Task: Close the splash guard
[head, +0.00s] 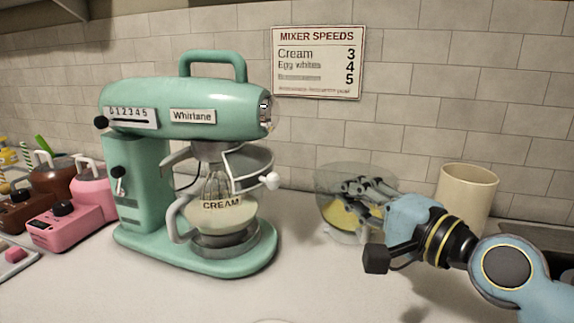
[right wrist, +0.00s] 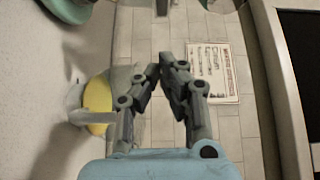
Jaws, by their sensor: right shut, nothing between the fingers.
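The mint-green stand mixer (head: 185,110) stands at the left centre of the counter. The whisk and the front of the CREAM bowl (head: 216,212) show uncovered. My right gripper (head: 352,187) is shut and empty, well to the right of the knob and apart from it. Its fingers also show together in the right wrist view (right wrist: 161,70). My left gripper is not in view.
A clear bowl with yellow contents (head: 350,215) stands behind my right gripper. A cream canister (head: 466,200) is at the back right. A MIXER SPEEDS sign (head: 317,62) hangs on the wall. The front counter is mostly clear.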

